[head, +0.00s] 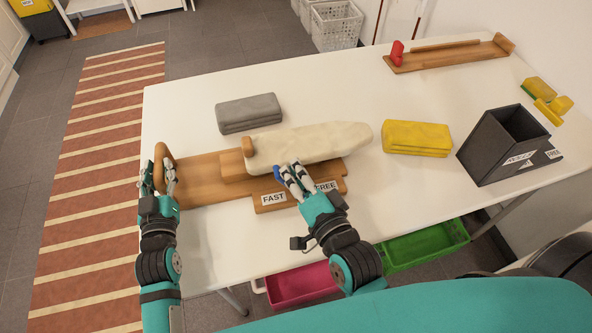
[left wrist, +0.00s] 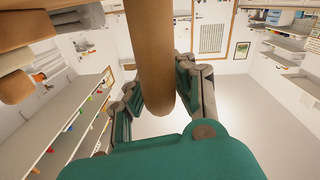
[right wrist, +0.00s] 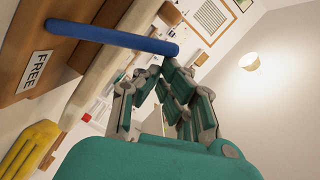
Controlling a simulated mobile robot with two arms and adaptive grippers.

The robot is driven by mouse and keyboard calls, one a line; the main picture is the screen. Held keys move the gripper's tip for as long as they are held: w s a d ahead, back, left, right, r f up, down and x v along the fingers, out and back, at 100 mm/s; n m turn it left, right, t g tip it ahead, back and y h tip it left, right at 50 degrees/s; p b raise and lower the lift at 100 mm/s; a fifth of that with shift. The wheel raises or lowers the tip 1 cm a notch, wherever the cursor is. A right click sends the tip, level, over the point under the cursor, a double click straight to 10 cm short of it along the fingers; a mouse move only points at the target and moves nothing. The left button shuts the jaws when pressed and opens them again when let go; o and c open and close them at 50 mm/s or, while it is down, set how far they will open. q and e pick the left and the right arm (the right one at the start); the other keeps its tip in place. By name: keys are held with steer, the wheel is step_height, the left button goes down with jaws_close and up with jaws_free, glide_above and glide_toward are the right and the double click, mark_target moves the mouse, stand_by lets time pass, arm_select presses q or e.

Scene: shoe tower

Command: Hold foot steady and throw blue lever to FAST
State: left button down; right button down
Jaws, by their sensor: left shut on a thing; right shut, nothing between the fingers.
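A cream foot form (head: 318,143) lies along a wooden stand (head: 207,187) on the white table. A wooden arch handle (head: 163,158) rises at the stand's left end. My left gripper (head: 160,178) is shut on this handle, which also runs between its fingers in the left wrist view (left wrist: 150,60). The blue lever (head: 277,173) shows at the stand's front, above the FAST label (head: 273,198) and left of the FREE label (head: 326,187). My right gripper (head: 290,172) is shut and empty, just right of the lever. The right wrist view shows the lever (right wrist: 110,37) beyond its fingertips; contact is unclear.
A grey block (head: 249,113) lies behind the foot form, and a yellow block (head: 416,138) lies to its right. A dark open box (head: 510,146) stands at the right. A wooden rack with a red piece (head: 397,53) is at the back right.

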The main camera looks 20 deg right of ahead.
arm_select(q)
steer(key=shift+s+d+f, duration=0.1)
steer(key=shift+d+f, duration=0.1)
steer(key=shift+f, duration=0.35)
arm_select(e)
steer(key=shift+s+a+f, duration=0.1)
steer(key=shift+s, duration=0.05)
steer(key=v, duration=1.2)
arm_select(q)
steer(key=shift+a, duration=0.1)
steer(key=c, duration=1.6)
jaws_free()
steer(key=shift+r, duration=0.3)
steer(key=o, duration=0.5)
steer(key=shift+o, duration=0.3)
